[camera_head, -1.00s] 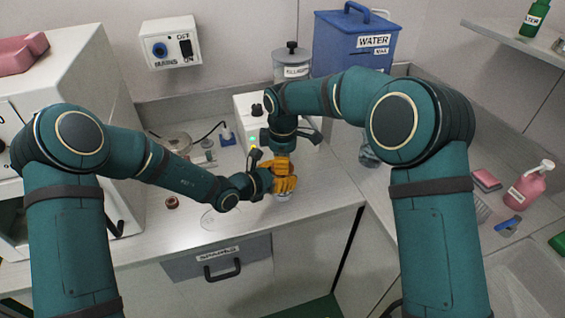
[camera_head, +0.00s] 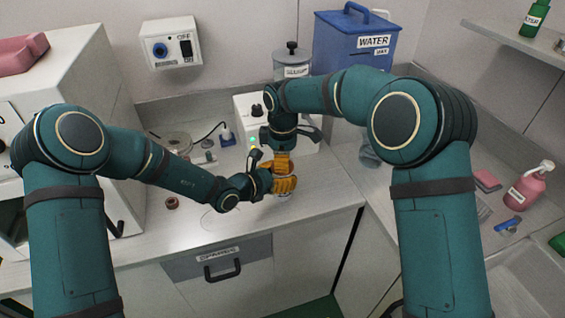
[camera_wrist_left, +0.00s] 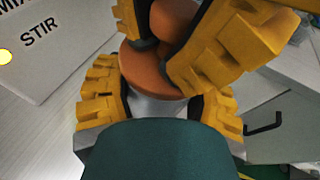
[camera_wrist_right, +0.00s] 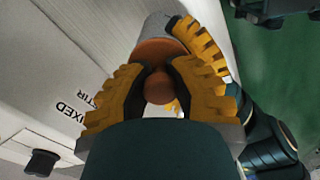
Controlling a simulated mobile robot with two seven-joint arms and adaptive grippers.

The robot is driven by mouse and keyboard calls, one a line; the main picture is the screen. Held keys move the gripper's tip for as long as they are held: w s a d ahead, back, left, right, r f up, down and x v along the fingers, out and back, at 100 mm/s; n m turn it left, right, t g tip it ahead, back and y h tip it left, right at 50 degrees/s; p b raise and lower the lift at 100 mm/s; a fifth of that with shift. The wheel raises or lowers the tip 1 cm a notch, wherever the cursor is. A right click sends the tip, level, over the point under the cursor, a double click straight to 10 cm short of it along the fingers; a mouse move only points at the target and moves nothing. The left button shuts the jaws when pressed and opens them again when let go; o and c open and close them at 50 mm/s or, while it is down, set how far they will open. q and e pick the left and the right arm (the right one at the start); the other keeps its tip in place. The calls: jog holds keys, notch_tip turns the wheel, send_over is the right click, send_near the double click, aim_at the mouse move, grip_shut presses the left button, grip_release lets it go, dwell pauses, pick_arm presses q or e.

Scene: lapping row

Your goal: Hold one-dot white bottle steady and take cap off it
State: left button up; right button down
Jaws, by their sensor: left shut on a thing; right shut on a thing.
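The white bottle (camera_wrist_left: 158,106) stands upright at the counter's front, mostly hidden by my fingers; its dot does not show. My left gripper (camera_head: 285,184) is shut around the bottle's side. The bottle has an orange-brown cap (camera_wrist_left: 145,72) with a wide round base and a narrower knob. My right gripper (camera_head: 282,160) comes from above and is shut on the knob, just over the left fingers. In the right wrist view the cap (camera_wrist_right: 158,88) sits between the right fingertips, with the bottle's pale side beyond. I cannot tell whether the cap is loose on the bottle.
A white stirrer box (camera_head: 243,113) with a green light stands behind the grippers. A small brown ring (camera_head: 172,202) lies on the counter to the left. A blue water container (camera_head: 350,45) stands at the back. The counter front left of the bottle is mostly clear.

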jog(key=shift+r, duration=0.75)
jog(key=shift+r, duration=2.05)
pick_arm(q)
jog(key=o, duration=1.4)
jog(key=shift+a, duration=0.1)
jog(key=v, duration=1.2)
